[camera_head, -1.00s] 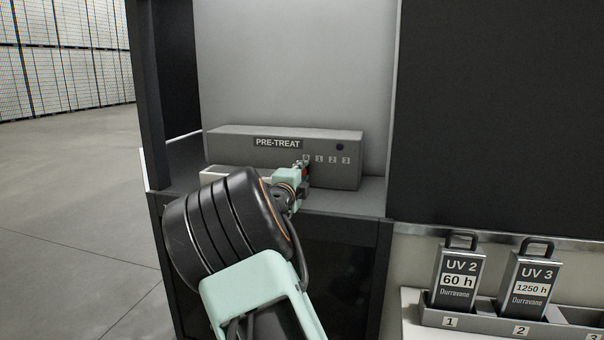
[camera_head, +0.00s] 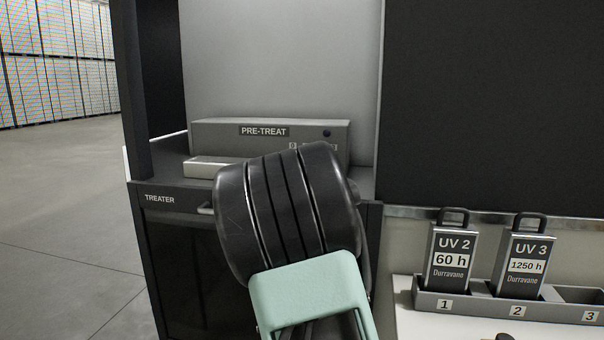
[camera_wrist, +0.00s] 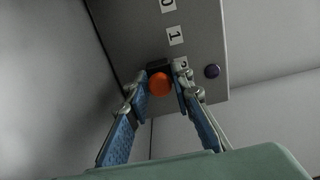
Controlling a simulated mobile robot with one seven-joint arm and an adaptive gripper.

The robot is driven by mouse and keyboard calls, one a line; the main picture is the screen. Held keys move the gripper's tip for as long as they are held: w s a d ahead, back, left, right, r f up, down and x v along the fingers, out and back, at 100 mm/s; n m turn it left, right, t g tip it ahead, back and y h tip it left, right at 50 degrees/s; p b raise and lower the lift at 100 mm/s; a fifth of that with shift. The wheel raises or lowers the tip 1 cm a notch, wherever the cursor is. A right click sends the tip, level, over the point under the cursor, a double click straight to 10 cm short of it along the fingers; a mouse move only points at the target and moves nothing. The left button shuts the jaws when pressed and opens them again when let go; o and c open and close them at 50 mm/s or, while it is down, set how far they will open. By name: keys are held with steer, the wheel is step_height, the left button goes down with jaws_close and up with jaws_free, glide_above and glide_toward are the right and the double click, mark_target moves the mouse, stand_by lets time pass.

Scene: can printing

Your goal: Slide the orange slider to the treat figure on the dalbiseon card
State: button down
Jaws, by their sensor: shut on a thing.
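The orange slider (camera_wrist: 159,84) is a round knob on the front of the grey PRE-TREAT box (camera_wrist: 122,35), seen in the wrist view. My gripper (camera_wrist: 163,94) is shut on it, one blue-padded finger on each side. The knob is level with a partly covered label, apparently 2, past the 0 (camera_wrist: 167,5) and 1 (camera_wrist: 175,36) labels. The 3 label cannot be seen there. In the head view my arm hides the gripper, the slider and most of the scale on the PRE-TREAT box (camera_head: 215,130). No dalbiseon card is in view.
A dark round button (camera_wrist: 211,71) is on the box near the scale. A pale tray (camera_head: 203,168) lies in front of the box, above the TREATER cabinet (camera_head: 160,260). UV 2 (camera_head: 449,258) and UV 3 (camera_head: 525,263) cartridges stand in a numbered rack at right.

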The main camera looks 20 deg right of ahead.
steer(key=s+d+b, duration=0.2)
steer(key=d, duration=0.1)
steer(key=shift+f, duration=0.15)
steer(key=shift+s+d+b, duration=0.25)
steer(key=shift+d+b, duration=0.15)
steer(key=c, duration=1.8)
jaws_free()
steer(key=shift+s+d, duration=0.1)
steer(key=shift+s+a+r, duration=0.2)
steer(key=shift+s+a, duration=0.25)
steer(key=shift+a, duration=0.05)
steer(key=v, duration=1)
steer(key=shift+s+a, duration=0.2)
steer(key=shift+s, duration=0.15)
